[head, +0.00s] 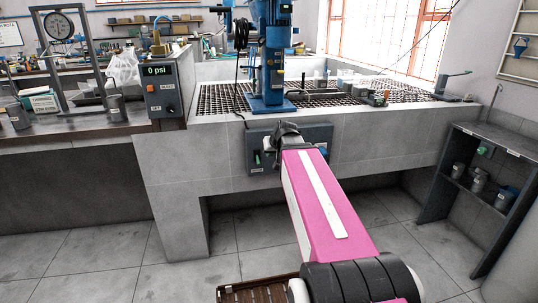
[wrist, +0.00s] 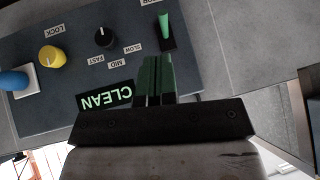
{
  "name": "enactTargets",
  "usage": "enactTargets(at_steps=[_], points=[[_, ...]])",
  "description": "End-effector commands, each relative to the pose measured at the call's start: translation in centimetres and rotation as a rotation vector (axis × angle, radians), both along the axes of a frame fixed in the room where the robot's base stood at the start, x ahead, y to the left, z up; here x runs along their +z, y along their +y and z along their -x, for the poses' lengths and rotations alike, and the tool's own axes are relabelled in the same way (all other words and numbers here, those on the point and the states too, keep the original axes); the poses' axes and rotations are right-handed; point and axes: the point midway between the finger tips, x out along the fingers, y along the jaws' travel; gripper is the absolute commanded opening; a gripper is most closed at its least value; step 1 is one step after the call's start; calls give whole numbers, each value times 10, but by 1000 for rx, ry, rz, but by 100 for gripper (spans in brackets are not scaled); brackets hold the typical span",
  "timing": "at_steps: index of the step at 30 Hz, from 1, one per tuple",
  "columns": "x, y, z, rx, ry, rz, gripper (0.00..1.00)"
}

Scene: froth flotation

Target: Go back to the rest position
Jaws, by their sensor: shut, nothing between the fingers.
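My gripper (wrist: 156,78) shows in the wrist view with its dark green fingers shut and empty. It is in front of the dark control panel (wrist: 70,70), and its tips lie just below a green lever (wrist: 165,30) in the picture. I cannot tell whether they touch the panel. In the head view my pink arm reaches to the same panel (head: 312,133) on the front of the tiled bench and hides part of it.
The panel carries a yellow knob (wrist: 52,57), a black knob (wrist: 104,37), a blue button (wrist: 14,80) and a CLEAN sign (wrist: 105,96). A blue flotation machine (head: 272,60) stands on the tiled bench (head: 390,125). A grey shelf (head: 452,190) stands at right. Open floor (head: 90,250) lies at left.

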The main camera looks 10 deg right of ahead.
Motion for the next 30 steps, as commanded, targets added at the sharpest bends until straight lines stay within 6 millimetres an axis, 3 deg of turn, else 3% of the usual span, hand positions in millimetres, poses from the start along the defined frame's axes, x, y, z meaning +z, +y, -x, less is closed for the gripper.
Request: enactTargets(at_steps=[12, 16, 20, 30], points=[[3, 1, 6, 0, 3, 0, 0], [-11, 4, 12, -1, 36, 3, 0], [-50, 10, 31, -4, 129, 18, 0], [-168, 23, 110, -34, 451, 100, 0]])
